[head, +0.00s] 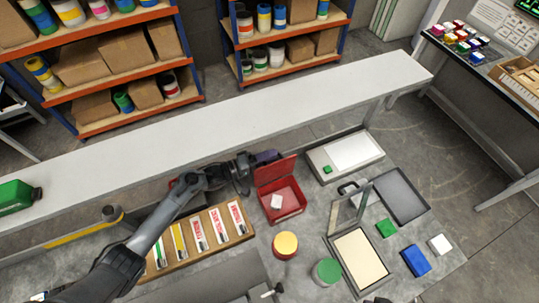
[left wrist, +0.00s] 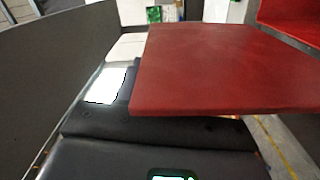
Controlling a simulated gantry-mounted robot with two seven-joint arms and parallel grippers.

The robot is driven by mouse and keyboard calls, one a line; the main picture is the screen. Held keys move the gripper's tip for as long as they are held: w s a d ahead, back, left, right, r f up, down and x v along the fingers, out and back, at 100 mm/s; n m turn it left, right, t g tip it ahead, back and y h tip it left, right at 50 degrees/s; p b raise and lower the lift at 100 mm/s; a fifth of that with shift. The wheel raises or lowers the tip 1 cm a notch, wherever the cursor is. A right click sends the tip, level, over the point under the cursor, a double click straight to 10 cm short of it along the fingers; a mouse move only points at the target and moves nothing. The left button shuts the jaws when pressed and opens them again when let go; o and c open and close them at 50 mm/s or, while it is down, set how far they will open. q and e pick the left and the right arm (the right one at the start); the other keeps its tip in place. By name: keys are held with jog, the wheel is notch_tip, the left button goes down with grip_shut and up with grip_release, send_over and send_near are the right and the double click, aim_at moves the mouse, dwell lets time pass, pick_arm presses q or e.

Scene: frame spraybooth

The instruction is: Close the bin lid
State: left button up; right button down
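The red bin (head: 284,205) stands on the grey bench with a white item (head: 277,201) inside. Its red lid (head: 275,171) stands raised at the bin's back edge. My left gripper (head: 245,174) is at the left edge of the lid, beside and slightly behind it. In the left wrist view the lid (left wrist: 225,70) is a large red panel very close to the camera, and the bin (left wrist: 295,22) shows at the upper right. The lid hides the fingertips, so I cannot tell touch or opening.
A wooden rack of labelled tools (head: 205,237) lies left of the bin. A yellow-topped can (head: 285,245) and green-topped can (head: 326,271) stand in front. A white-topped box (head: 345,155) is at the back right. A long white shelf (head: 240,120) runs behind.

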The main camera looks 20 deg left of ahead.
pick_arm(q)
jog(key=shift+w+d, duration=0.2)
jog(key=shift+c, duration=0.5)
grip_shut()
